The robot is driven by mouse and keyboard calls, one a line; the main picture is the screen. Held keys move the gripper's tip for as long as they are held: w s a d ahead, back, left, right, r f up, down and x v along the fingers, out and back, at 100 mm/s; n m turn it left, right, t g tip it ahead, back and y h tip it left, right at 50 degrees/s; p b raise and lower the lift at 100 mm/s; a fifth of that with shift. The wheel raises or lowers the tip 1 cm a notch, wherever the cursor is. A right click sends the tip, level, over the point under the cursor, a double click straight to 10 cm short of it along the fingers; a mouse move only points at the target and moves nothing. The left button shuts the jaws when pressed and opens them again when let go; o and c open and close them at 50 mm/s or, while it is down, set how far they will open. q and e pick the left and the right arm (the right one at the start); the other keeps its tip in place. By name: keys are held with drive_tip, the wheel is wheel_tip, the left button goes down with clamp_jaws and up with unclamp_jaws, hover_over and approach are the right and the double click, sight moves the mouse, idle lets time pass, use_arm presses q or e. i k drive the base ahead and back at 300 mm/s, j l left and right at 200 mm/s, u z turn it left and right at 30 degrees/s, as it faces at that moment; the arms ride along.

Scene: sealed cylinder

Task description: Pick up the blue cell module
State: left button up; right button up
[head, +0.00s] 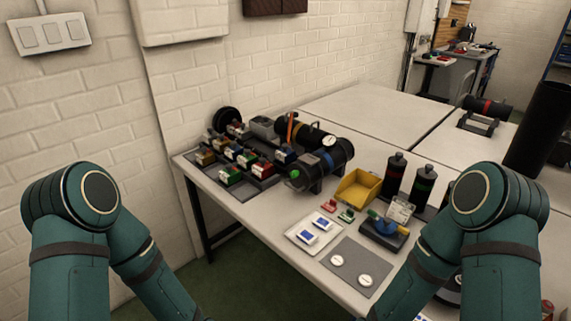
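Several small cell modules in different colours stand in a dark rack (262,181) at the left end of the table. A dark blue module (285,154) sits at the rack's right side, beside a black cylinder (328,165). The modules are small here, so their details are unclear. My two teal arms show at the lower left and lower right. Both arms run down out of the picture, and neither gripper is in view. Nothing is seen touching the modules.
The white table (231,205) stands against a brick wall. A yellow bin (358,187), black bottles (395,172), a white tray (297,238) with two blue-and-white items and a grey mat (352,278) with two round white pieces stand right of the rack. The back tabletop (375,108) is mostly clear.

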sight(286, 156)
drive_tip(key=k+z, duration=0.15)
drive_tip(key=z, duration=0.85)
drive_tip(key=j+z, duration=0.2)
drive_tip(key=z, duration=0.15)
drive_tip(key=j+z, duration=0.25)
drive_tip(key=z, duration=0.15)
drive_tip(key=j+z, duration=0.35)
drive_tip(key=k+j+z, duration=0.1)
drive_tip(key=j+z, duration=0.25)
drive_tip(key=k+j+z, duration=0.15)
drive_tip(key=j+z, duration=0.2)
drive_tip(key=k+j+z, duration=0.2)
drive_tip(key=j, duration=0.25)
drive_tip(key=k+j+z, duration=0.15)
drive_tip(key=k+j, duration=0.45)
drive_tip(key=j, duration=0.15)
drive_tip(key=k+j, duration=0.3)
drive_tip(key=j, duration=0.15)
drive_tip(key=z, duration=0.05)
